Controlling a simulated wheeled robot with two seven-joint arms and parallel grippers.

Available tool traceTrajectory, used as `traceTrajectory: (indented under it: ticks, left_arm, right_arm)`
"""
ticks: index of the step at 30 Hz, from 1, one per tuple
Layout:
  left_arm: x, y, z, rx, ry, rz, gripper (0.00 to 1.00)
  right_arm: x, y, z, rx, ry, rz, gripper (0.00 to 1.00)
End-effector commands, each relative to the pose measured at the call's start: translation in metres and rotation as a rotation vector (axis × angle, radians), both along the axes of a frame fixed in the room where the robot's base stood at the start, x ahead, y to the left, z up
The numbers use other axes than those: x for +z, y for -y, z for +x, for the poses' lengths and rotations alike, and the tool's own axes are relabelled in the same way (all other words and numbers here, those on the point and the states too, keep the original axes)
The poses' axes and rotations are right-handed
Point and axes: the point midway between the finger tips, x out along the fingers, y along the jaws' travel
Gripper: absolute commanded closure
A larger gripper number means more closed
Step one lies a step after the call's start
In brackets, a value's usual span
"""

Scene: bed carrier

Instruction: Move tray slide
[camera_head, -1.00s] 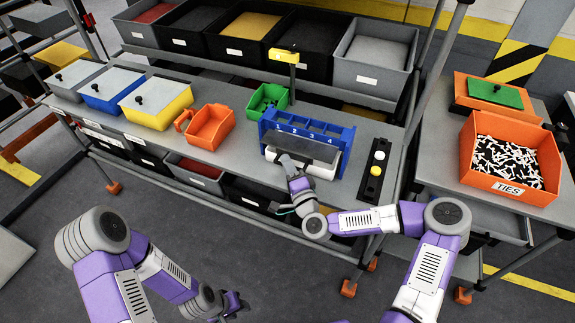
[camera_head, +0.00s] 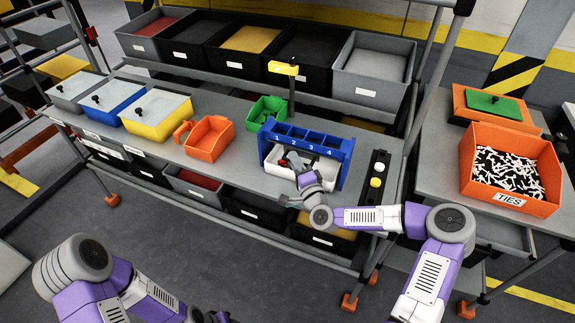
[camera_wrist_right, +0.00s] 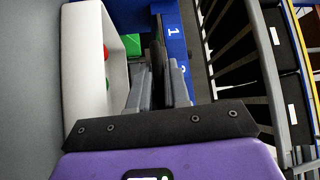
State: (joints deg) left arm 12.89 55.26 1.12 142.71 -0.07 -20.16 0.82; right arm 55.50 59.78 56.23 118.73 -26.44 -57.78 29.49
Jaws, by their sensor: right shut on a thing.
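The white tray slide (camera_head: 324,172) sits low in front of the blue holder (camera_head: 344,160), which is numbered 1 to 4. Its pale inside shows in the head view. In the right wrist view the white piece (camera_wrist_right: 75,75) is on the left, with small red and green spots inside it. My right gripper (camera_head: 293,160) reaches in at the tray slide's left part and is shut. Its grey fingers (camera_wrist_right: 160,85) lie between the white wall and the blue holder, and hide the exact point of grip. My left gripper (camera_head: 222,317) is low at the bottom edge, partly cut off.
An orange bin (camera_head: 209,138) and a green bin (camera_head: 267,110) stand left of the holder on the grey bench (camera_head: 225,170). A black strip with yellow and white buttons (camera_head: 376,175) lies to its right. A shelf of bins (camera_head: 375,65) rises behind. An orange ties box (camera_head: 509,170) stands right.

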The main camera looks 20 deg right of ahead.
Motion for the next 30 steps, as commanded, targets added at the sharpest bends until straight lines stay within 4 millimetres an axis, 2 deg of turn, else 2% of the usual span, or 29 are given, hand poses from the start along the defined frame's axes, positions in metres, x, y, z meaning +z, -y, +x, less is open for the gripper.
traceTrajectory:
  ticks: [3, 4, 7, 24, 30]
  left_arm:
    - [0.0, 0.0, 0.0, -0.001, 0.0, 0.0, 0.57]
    - [0.0, 0.0, 0.0, -0.001, 0.0, 0.0, 0.57]
    - [0.0, 0.0, 0.0, -0.001, 0.0, 0.0, 0.57]
    - [0.0, 0.0, 0.0, 0.0, 0.0, 0.0, 0.57]
    - [0.005, 0.0, 0.0, 0.0, 0.0, 0.0, 0.57]
  right_arm:
    - [0.002, 0.004, 0.002, -0.01, 0.006, -0.002, 1.0]
    - [0.002, 0.004, 0.002, -0.01, 0.006, -0.002, 0.79]
    - [0.002, 0.002, 0.002, -0.008, 0.005, -0.001, 0.65]
    - [0.0, 0.003, 0.001, -0.008, 0.001, -0.002, 0.65]
    - [-0.002, 0.004, -0.019, -0.005, 0.0, -0.002, 0.65]
